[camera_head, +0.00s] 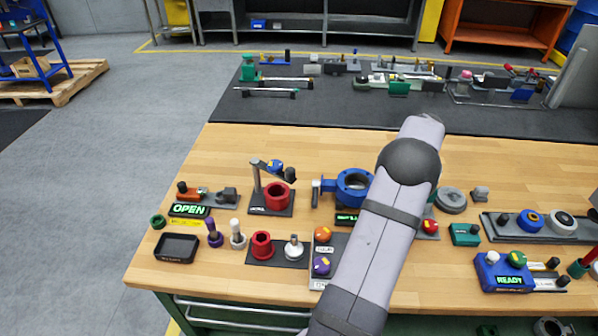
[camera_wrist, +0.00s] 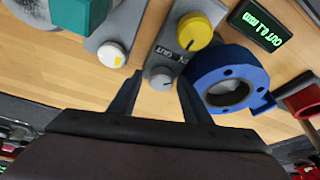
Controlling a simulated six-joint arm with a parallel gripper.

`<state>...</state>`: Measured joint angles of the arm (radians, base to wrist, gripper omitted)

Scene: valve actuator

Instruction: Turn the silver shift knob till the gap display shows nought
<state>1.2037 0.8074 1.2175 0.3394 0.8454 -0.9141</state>
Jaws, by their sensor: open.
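The silver shift knob (camera_wrist: 162,79) is a small round grey knob on a grey plate in the wrist view, below a yellow knob (camera_wrist: 196,30). My gripper (camera_wrist: 160,77) is open, with one finger on each side of the silver knob; whether they touch it I cannot tell. A display (camera_wrist: 261,24) with green text stands beyond the yellow knob, tilted in the picture. It seems to read "OUT 0.1" with small letters after it. The display also shows partly in the head view (camera_head: 346,218). My arm hides the silver knob and gripper there.
A blue flanged ring (camera_wrist: 228,78) stands close right of my right finger. A white knob (camera_wrist: 111,54) and a teal block (camera_wrist: 78,12) are at the left. A red part (camera_wrist: 302,100) is at the right. Bare wood lies between the plates.

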